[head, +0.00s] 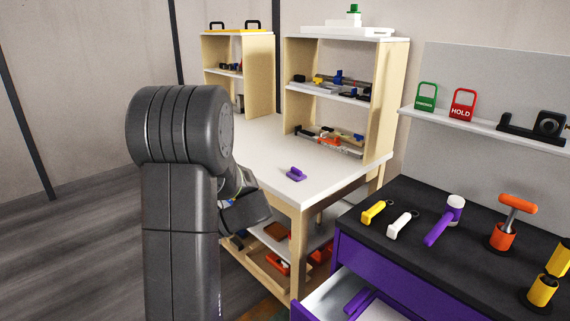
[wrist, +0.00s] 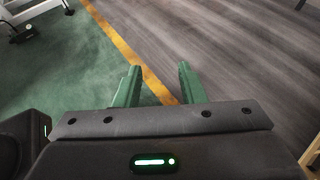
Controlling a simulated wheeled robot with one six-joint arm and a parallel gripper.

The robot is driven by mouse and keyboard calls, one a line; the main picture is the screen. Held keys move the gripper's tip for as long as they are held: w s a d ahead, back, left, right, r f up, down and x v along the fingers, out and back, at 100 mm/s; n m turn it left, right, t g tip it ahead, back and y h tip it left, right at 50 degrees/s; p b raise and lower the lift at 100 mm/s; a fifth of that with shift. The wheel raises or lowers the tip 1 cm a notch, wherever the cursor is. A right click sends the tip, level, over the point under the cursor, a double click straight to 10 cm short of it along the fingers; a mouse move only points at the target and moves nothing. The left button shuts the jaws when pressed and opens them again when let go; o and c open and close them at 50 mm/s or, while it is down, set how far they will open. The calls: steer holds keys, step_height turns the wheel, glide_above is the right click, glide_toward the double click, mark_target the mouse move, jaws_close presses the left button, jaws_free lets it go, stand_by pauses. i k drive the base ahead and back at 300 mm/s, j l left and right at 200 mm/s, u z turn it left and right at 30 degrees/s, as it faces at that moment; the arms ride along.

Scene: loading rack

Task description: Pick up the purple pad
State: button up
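A small purple object (head: 296,174), which looks like the pad, lies on the white tabletop (head: 262,160) near its front edge in the head view. Another purple item (head: 357,302) lies in the open drawer at the bottom; its shape is only partly visible. My gripper (wrist: 160,67) shows two green fingers apart with nothing between them in the wrist view, above the floor. In the head view my arm hides most of it, left of the table's front edge and apart from the purple object. The purple object is not in the wrist view.
Shelf units (head: 378,98) with several parts stand at the back of the table. At right, a dark-topped purple cabinet (head: 392,270) carries several tools, including a purple-handled mallet (head: 445,220). The tabletop around the small purple object is clear. A lower shelf holds orange items.

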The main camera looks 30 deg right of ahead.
mark_target(294, 173)
steer(key=i+z, duration=0.6)
steer(key=z, duration=0.2)
steer(key=i+z, duration=0.35)
steer(key=i+j+z, duration=0.2)
steer(key=z, duration=0.2)
steer(key=i+j+z, duration=0.1)
steer(key=z, duration=0.15)
steer(key=i+j+z, duration=0.25)
steer(key=i+l, duration=0.1)
